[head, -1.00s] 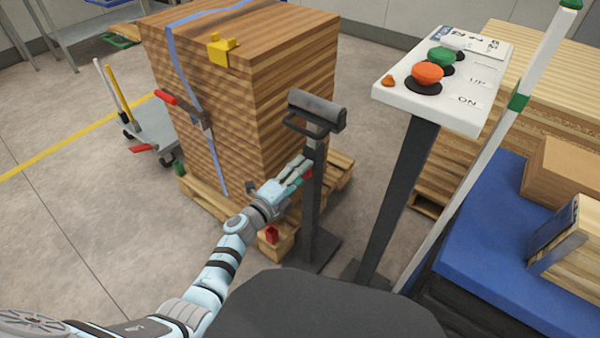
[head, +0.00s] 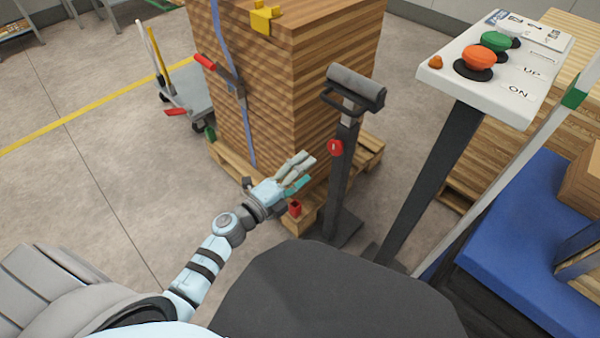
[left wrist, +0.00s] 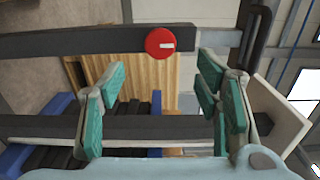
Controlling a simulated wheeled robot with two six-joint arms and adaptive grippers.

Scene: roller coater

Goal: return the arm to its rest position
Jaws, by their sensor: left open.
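My left arm (head: 205,270) reaches up from the lower left in the head view. Its gripper (head: 303,172) is open and empty, in front of the strapped wood stack and a little left of the dark roller stand (head: 340,185). In the left wrist view the green-padded fingers (left wrist: 160,100) are spread wide with nothing between them. A red round knob (left wrist: 159,42) on the stand's post shows beyond them; it also shows in the head view (head: 335,147), right of the fingertips. My right gripper is in neither view.
The wood stack (head: 330,60) stands on a pallet (head: 370,150). A control panel (head: 500,65) with orange and green buttons stands at the right, beside a blue table (head: 510,230). A trolley (head: 185,95) is at the back left. The floor (head: 60,185) at left is clear.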

